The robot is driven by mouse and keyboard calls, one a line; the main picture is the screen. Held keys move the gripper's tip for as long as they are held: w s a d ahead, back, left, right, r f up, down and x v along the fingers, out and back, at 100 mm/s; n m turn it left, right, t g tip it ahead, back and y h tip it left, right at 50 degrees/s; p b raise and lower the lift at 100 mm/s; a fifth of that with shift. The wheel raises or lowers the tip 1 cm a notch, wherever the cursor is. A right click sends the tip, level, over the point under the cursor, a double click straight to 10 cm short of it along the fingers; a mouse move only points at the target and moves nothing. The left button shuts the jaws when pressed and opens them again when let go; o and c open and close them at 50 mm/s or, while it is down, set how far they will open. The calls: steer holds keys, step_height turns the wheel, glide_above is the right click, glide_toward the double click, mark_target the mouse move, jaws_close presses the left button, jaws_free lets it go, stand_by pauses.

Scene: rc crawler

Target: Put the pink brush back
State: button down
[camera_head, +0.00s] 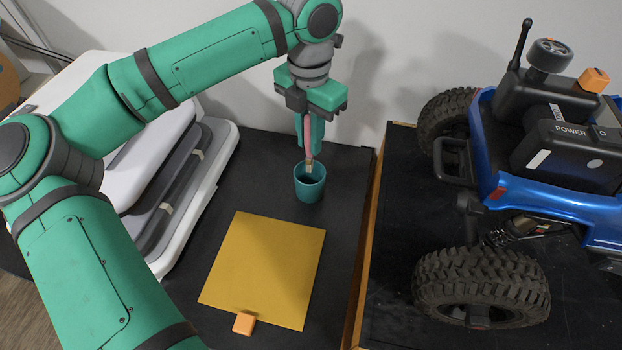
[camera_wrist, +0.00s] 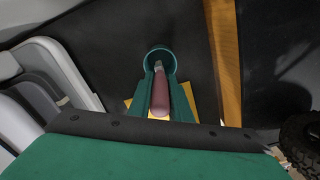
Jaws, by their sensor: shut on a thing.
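The pink brush (camera_head: 308,140) is held upright in my gripper (camera_head: 310,135), with its tip pointing down. The green cup (camera_head: 309,187) stands on the black surface below it, and the brush's tip appears at or just above the cup's mouth. In the wrist view the brush (camera_wrist: 160,95) lies between the two green fingers of my gripper (camera_wrist: 160,92), and its tip overlaps the cup's opening. The cup's rim (camera_wrist: 173,58) shows around the tip there. I cannot tell whether the tip is below the rim.
A yellow mat (camera_head: 265,268) with an orange block (camera_head: 244,323) at its edge lies in front of the cup. A blue crawler (camera_head: 560,215) stands on the right beyond a wooden edge (camera_head: 373,220). White and grey cases (camera_head: 195,190) are stacked at left. A wall is behind.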

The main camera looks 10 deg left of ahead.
mark_target(310, 166)
steer(key=shift+s+f, duration=0.1)
steer(key=shift+f, duration=4.25)
steer(key=shift+f, duration=0.15)
steer(key=c, duration=1.9)
jaws_free()
step_height(310, 166, up, 12)
steer(key=shift+r, duration=0.15)
